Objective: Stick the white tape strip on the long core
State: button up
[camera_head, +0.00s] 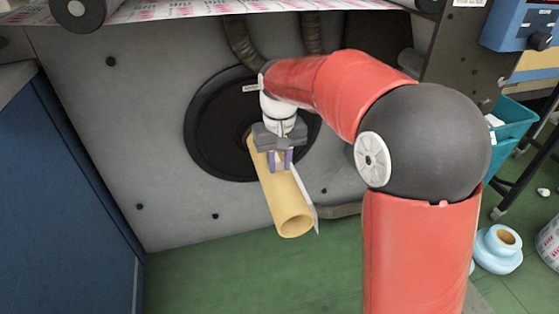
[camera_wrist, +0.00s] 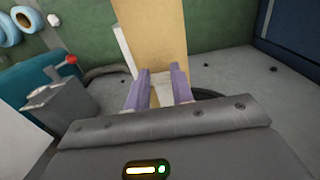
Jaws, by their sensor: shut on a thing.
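The long core (camera_head: 280,205) is a tan tube that sticks out from a black round plate toward the lower right. It also shows in the wrist view (camera_wrist: 158,35), running up from my fingers. My gripper (camera_head: 280,163) is over the core's upper side, its purple fingers close to the surface. In the wrist view, a small pale piece, which looks like the white tape strip (camera_wrist: 157,93), is between the fingers (camera_wrist: 161,72). Whether it touches the core cannot be told. A thin long white sheet (camera_head: 305,203) runs along the core's right side.
The black plate (camera_head: 205,135) sits on a grey machine wall (camera_head: 120,100). A blue cabinet (camera_head: 65,190) stands at left. Printed web (camera_head: 180,10) crosses the top. A teal bin (camera_head: 512,125) and a light-blue roll (camera_head: 497,262) are at right. Green floor is clear below the core.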

jog(key=shift+f, duration=0.2)
dwell(0.5)
jog(key=o, duration=1)
notch_tip(320, 180, up, 8)
jog(key=p, duration=0.1)
